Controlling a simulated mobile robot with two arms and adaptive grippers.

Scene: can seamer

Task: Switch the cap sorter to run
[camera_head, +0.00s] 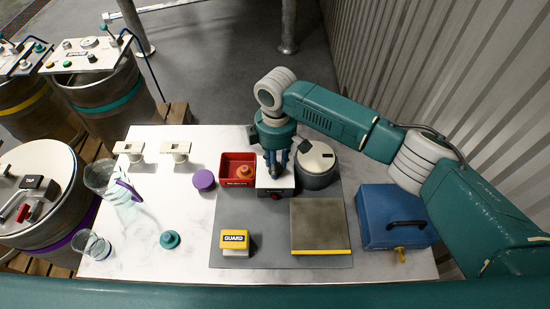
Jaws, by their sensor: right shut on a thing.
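My right gripper (275,167) comes down from above onto a small white-topped box (285,182) with a dark front and a red spot on it. Its fingers are shut on a small part on top of this box, likely a switch, which they mostly hide, so its setting cannot be read. A grey round drum with a pale lid (316,160) stands right beside the box and may be the cap sorter. My left gripper is not in view.
A red bin (238,158) with an orange piece is left of the box. A yellow GUARD block (234,242), a brown plate (318,222) and a blue case (392,216) are nearer. A purple cap (204,180), a teal knob (169,239) and a clear jug (103,178) are left.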

